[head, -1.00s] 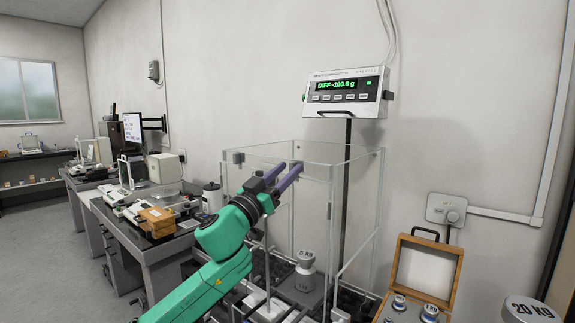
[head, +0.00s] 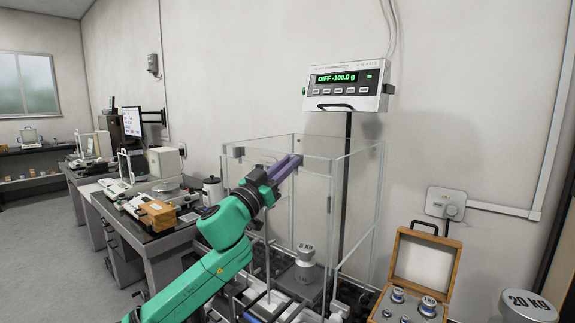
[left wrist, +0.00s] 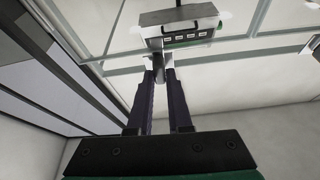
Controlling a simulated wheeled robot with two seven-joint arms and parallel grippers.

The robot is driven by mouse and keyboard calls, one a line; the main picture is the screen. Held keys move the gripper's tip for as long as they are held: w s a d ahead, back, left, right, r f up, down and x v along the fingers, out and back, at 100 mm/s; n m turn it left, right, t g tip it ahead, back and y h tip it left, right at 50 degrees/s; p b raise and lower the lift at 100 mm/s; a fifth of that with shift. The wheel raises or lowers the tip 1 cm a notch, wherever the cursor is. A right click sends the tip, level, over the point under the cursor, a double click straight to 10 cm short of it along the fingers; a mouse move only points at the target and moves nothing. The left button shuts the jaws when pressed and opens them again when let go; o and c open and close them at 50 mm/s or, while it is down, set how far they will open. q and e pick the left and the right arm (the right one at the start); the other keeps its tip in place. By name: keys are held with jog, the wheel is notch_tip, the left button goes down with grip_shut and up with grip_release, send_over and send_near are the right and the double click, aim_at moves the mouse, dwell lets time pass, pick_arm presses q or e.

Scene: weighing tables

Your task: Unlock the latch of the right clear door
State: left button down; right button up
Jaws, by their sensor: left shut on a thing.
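The clear weighing enclosure (head: 359,185) has transparent panels in a thin pale frame. My left gripper (head: 294,162) is at the upper front of it, near the top edge. In the left wrist view its purple fingers (left wrist: 159,76) are closed on a small grey latch piece (left wrist: 158,67) between their tips. In the head view the fingers hide this latch. Another small dark grey fitting (head: 238,152) sits at the enclosure's upper left corner. The edges of the right clear door are hard to make out. My right gripper is not in view.
A silver weight (head: 306,255) stands inside the enclosure. A display (head: 346,88) reading DIFF -100.0 g is above and behind it. An open wooden weight case (head: 417,262) and a 20 KG weight (head: 528,306) are at right. Side benches (head: 150,245) stand at left.

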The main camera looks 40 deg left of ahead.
pick_arm(q)
jog(key=shift+m+g+h+p, duration=1)
jog(key=shift+m+p, duration=0.6)
jog(key=shift+m, duration=1.95)
jog(key=shift+m+g+h+p, duration=1)
jog(key=shift+m+p, duration=0.55)
jog(key=shift+m, duration=2.05)
jog(key=shift+m+g+h+p, duration=1)
jog(key=shift+m+p, duration=0.6)
jog(key=shift+m, duration=1.95)
jog(key=c, duration=0.8)
grip_release()
jog(key=shift+c, duration=0.2)
